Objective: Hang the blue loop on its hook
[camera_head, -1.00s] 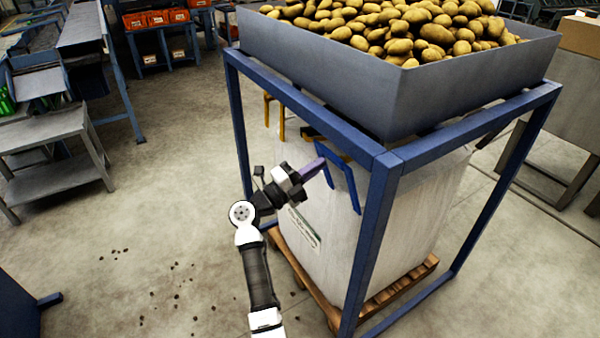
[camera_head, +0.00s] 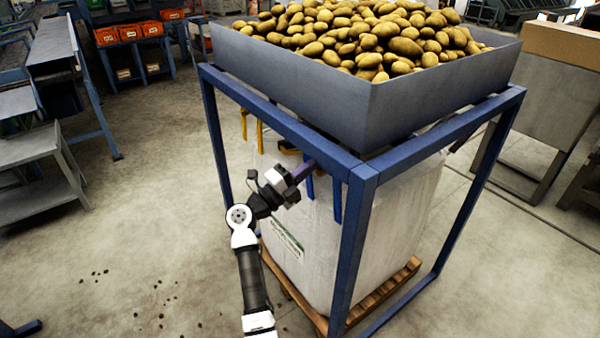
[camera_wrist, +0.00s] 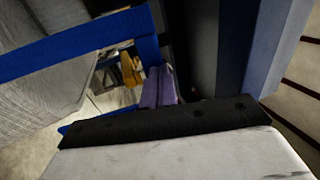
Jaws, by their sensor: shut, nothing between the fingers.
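The blue loop (camera_head: 337,198) belongs to the white bulk bag (camera_head: 385,225) under the blue frame. Its two straps hang near the frame's near corner, and its top is hidden behind the top beam. In the wrist view a wide blue strap (camera_wrist: 75,45) runs across the upper left and bends down beside my fingers. My gripper (camera_head: 304,169) is shut, its purple fingers up at the loop just below the beam. The shut fingers also show in the wrist view (camera_wrist: 159,88). I cannot tell whether they pass through the loop or only touch it. I cannot make out the blue loop's hook.
The blue frame (camera_head: 357,172) carries a grey hopper (camera_head: 400,105) full of potatoes. A yellow loop (camera_head: 259,137) hangs at the left side. The bag stands on a wooden pallet (camera_head: 385,295). The floor to the left is open, up to a grey bench (camera_head: 40,190).

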